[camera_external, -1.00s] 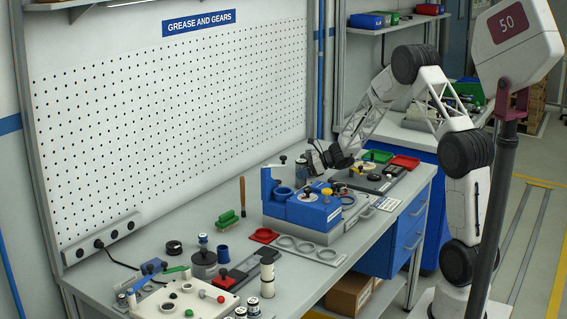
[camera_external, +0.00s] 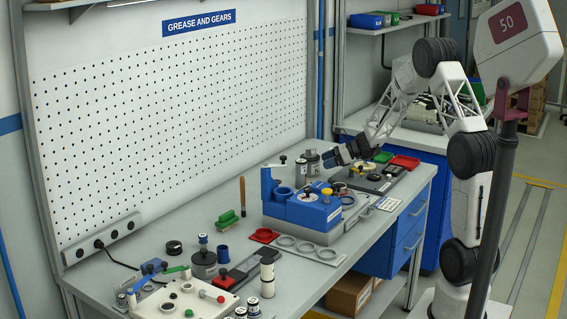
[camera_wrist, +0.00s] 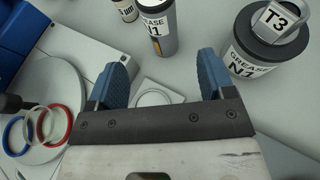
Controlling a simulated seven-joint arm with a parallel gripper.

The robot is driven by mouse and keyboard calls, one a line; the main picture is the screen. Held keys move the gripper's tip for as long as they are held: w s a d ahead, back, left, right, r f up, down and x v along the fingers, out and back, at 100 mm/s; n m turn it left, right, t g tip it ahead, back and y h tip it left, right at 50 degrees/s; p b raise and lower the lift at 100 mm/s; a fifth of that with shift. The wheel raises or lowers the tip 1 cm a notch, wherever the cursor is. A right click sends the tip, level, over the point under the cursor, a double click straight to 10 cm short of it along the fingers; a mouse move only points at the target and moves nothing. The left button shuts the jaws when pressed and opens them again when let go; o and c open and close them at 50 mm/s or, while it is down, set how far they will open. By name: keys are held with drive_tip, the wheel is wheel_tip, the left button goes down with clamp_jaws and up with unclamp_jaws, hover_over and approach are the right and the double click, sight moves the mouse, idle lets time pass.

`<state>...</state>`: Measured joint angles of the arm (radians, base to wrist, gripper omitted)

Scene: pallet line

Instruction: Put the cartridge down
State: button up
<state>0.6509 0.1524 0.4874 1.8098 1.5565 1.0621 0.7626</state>
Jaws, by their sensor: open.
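A small plate with a round ring mark (camera_wrist: 158,95) lies below and between the fingers. In the external view my gripper (camera_external: 329,158) is tilted over the bench behind the blue fixture (camera_external: 305,208). Grey canisters (camera_external: 312,160) stand just left of it; which one is the cartridge I cannot tell.
A wide lidded pot (camera_wrist: 258,45) marked T3 stands close to the right finger. Another small container (camera_wrist: 125,8) is at the top. Blue, white and red rings (camera_wrist: 66,128) lie at left.

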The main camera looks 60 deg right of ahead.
drive_tip(key=shift+s, duration=0.1)
idle(0.6)
drive_tip(key=s+a+r+n+g, duration=0.35)
drive_tip(key=s+a+n, duration=0.2)
drive_tip(key=a, duration=0.35)
drive_tip(key=s+a+r+n+g, duration=0.2)
drive_tip(key=s+a+r+n, duration=0.3)
drive_tip(key=a, duration=0.4)
drive_tip(key=s+a+r+n+g, duration=0.2)
drive_tip(key=s+a+r+n, duration=0.3)
drive_tip(key=a, duration=0.4)
drive_tip(key=s+a+n+h, duration=0.2)
drive_tip(key=s+n, duration=0.2)
drive_tip(key=s, duration=0.4)
drive_tip(key=s+a+r+n+h, duration=0.1)
drive_tip(key=s+a+n+h, duration=0.2)
drive_tip(key=s, duration=0.6)
drive_tip(key=s+a+r+n+g+h, duration=0.1)
drive_tip(key=s+a+n+h, duration=0.1)
drive_tip(key=s+n, duration=0.4)
drive_tip(key=s, duration=0.3)
drive_tip(key=shift+s+a+h, duration=0.15)
drive_tip(key=shift+a+h, duration=0.15)
drive_tip(key=shift+a, duration=0.05)
